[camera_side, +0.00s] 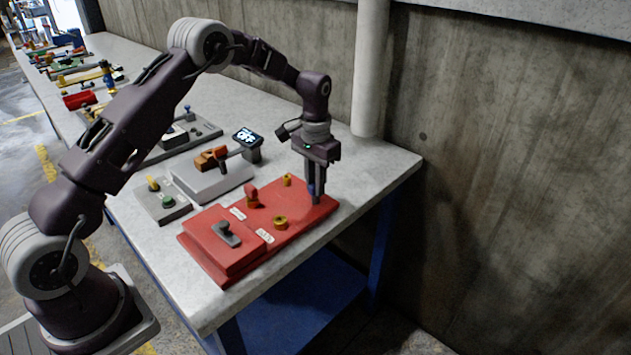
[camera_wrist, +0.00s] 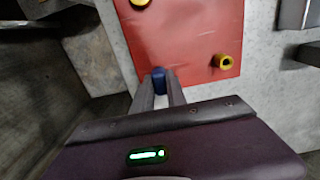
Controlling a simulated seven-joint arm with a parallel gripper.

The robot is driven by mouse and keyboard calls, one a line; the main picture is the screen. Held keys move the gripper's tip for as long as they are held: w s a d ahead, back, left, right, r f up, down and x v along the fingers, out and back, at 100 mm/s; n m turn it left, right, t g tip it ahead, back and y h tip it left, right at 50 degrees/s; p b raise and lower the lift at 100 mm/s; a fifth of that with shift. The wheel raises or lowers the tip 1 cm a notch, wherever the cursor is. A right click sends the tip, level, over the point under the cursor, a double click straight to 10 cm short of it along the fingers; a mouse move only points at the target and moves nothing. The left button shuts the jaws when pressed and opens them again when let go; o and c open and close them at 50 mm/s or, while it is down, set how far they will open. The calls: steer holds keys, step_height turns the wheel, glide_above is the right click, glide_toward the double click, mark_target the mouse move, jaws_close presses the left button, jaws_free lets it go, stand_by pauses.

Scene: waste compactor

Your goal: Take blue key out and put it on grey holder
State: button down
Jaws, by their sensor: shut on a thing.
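My gripper (camera_side: 316,193) points down at the far right end of the red panel (camera_side: 318,213). Its fingers are closed around the blue key (camera_side: 311,189), most of which they hide. In the wrist view the blue key (camera_wrist: 158,78) shows between the fingertips, against the edge of the red panel (camera_wrist: 190,35). I cannot tell whether the key touches the panel or is just above it. A grey piece (camera_side: 226,232) sits on the raised red block at the panel's near left; I cannot tell whether it is the grey holder.
The panel carries yellow rings (camera_side: 280,222) (camera_side: 287,179) and a red key-like piece (camera_side: 251,195). A white pipe (camera_side: 369,70) rises behind the table.

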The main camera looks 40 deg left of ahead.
stand_by(0.7)
steer(key=c, duration=1.3)
jaws_free()
steer(key=shift+o, duration=0.2)
steer(key=shift+r, duration=0.1)
steer(key=shift+c, duration=0.4)
steer(key=shift+r, duration=3.4)
steer(key=shift+r, duration=0.1)
